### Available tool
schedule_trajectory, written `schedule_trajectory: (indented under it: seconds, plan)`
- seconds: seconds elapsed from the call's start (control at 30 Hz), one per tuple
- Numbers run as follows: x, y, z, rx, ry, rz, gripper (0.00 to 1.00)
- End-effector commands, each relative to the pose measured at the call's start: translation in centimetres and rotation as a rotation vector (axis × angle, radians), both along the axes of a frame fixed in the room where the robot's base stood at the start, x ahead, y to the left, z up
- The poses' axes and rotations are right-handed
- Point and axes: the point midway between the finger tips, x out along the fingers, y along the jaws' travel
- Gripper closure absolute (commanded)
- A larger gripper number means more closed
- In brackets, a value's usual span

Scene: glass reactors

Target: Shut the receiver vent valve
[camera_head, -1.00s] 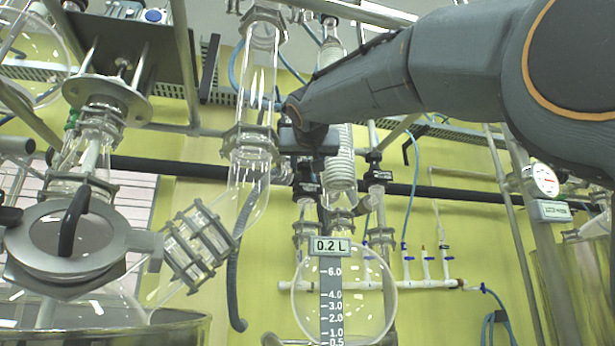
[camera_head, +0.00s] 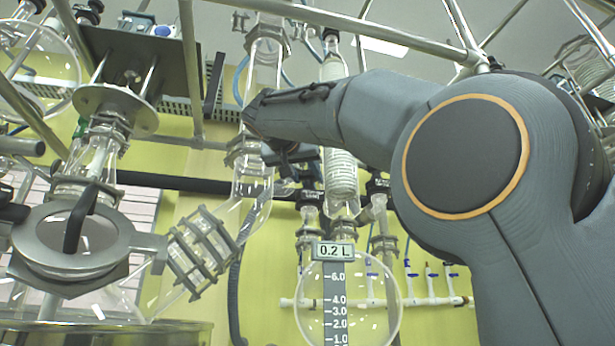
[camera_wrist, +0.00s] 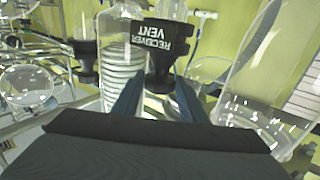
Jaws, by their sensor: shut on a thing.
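The receiver vent valve (camera_wrist: 160,47) is a black part in the wrist view, with white "RECEIVER VENT" lettering that appears upside down. My gripper (camera_wrist: 158,86) reaches up to it from below in that view, its two blue-grey fingers on either side of its lower part. They are shut on it, though the exact contact is hard to see. In the head view my gripper (camera_head: 285,160) is beside the glass column, and my arm hides most of the valve. The round receiver flask (camera_head: 375,318), with a 0.2 L display (camera_head: 334,251), hangs below.
Another black valve (camera_wrist: 86,60) is left of the held one in the wrist view. A coiled glass condenser (camera_head: 341,175) and a clear glass column (camera_head: 252,180) stand close to my arm. A steel-lidded reactor (camera_head: 75,240) is at the left. Glassware leaves little free room.

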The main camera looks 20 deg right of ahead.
Motion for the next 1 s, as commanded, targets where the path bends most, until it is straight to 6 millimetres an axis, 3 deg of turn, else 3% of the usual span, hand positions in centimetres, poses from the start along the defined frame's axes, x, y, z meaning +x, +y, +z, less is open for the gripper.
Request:
schedule_trajectory:
  seconds: [0.4, 0.97, 1.0]
  plan:
    - [0.41, 0.69, 0.11, -0.002, 0.001, -0.199, 0.84]
    - [0.29, 0.67, 0.22, -0.002, -0.007, -0.231, 0.84]
    - [0.28, 0.66, 0.23, -0.002, -0.007, -0.231, 0.60]
